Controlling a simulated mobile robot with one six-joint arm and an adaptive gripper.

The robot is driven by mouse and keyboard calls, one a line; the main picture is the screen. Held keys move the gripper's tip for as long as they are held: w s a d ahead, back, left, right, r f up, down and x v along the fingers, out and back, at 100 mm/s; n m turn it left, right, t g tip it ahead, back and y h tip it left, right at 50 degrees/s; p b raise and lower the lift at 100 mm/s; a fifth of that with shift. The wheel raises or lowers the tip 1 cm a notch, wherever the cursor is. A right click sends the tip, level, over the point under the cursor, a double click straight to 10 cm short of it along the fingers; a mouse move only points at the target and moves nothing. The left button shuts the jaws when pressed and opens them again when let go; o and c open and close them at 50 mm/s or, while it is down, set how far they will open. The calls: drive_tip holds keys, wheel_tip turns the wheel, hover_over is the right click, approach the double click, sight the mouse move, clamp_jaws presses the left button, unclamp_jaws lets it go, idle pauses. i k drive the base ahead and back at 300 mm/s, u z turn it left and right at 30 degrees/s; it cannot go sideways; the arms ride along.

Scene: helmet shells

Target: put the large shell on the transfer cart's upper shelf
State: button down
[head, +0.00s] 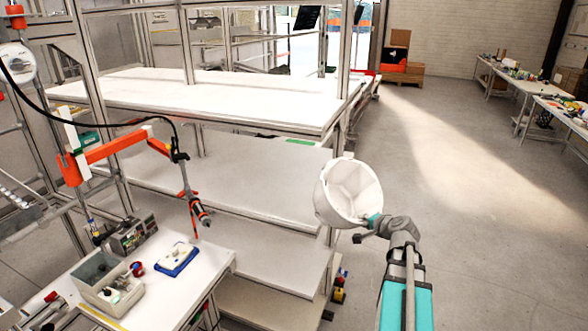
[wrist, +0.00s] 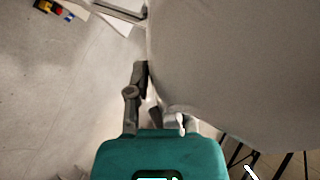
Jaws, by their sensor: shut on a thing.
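The large white shell (head: 345,188) is in my gripper (head: 372,222), held up in the air over the floor, just right of the shelved unit's edge. A metal-framed unit with white shelves (head: 215,95) stands left of the shell. I cannot tell whether this is the transfer cart. Its upper shelf looks bare.
Lower white shelves (head: 250,185) step out toward me. A workbench (head: 170,295) with bins, a blue-and-white part and a hanging tool (head: 200,212) stands at the lower left. Floor (head: 480,200) is clear to the right. Tables (head: 525,95) with small items stand far right.

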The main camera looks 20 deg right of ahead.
sight(296, 178)
drive_tip(key=z, duration=0.05)
drive_tip(key=i, duration=1.25)
drive_tip(key=u, duration=0.25)
